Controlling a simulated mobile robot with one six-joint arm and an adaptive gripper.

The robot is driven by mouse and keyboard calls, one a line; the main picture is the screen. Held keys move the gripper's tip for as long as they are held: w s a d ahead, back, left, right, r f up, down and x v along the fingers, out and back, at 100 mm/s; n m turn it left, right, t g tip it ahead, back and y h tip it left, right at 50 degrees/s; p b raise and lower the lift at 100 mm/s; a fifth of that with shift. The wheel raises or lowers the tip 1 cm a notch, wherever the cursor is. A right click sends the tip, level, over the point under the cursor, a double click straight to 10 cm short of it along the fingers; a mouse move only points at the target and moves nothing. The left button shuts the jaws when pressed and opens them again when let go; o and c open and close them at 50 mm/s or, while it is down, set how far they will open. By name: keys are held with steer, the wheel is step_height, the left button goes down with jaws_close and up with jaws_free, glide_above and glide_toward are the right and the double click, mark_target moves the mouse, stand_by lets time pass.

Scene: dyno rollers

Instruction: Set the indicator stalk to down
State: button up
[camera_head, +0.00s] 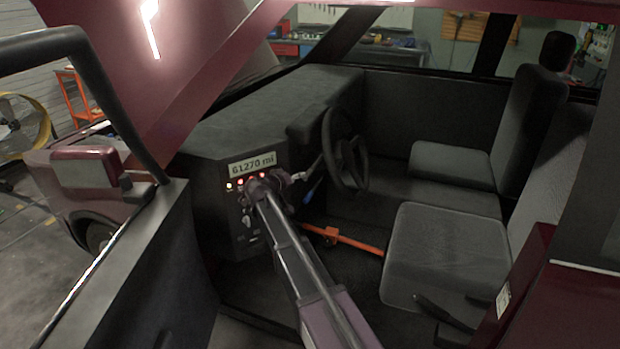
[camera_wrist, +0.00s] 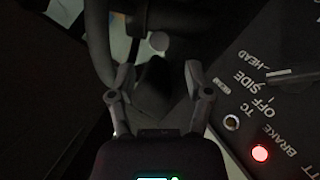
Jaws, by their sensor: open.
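My arm reaches through the open door to the dash, and my gripper (camera_head: 296,177) is just left of the steering wheel (camera_head: 346,150). In the wrist view my gripper (camera_wrist: 157,73) is open, its two fingers spread apart. A pale rounded tip (camera_wrist: 158,42), possibly the end of the indicator stalk, shows just beyond the gap between the fingers. No contact with it is visible. In the head view a thin stalk (camera_head: 313,166) shows between my gripper and the wheel; its base and exact setting cannot be made out.
The dash panel carries a mileage display (camera_head: 252,163) and red lights. A labelled switch panel (camera_wrist: 270,110) with a lit red lamp (camera_wrist: 260,153) is close at the right of my gripper. An orange bar (camera_head: 345,240) lies in the footwell by the seat (camera_head: 435,255). The open door (camera_head: 130,270) is at left.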

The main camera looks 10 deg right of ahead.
mark_target(310, 174)
steer(key=b+x, duration=0.2)
steer(key=x, duration=0.6)
steer(key=shift+w+d+f, duration=0.15)
steer(key=shift+w+d, duration=0.05)
jaws_close()
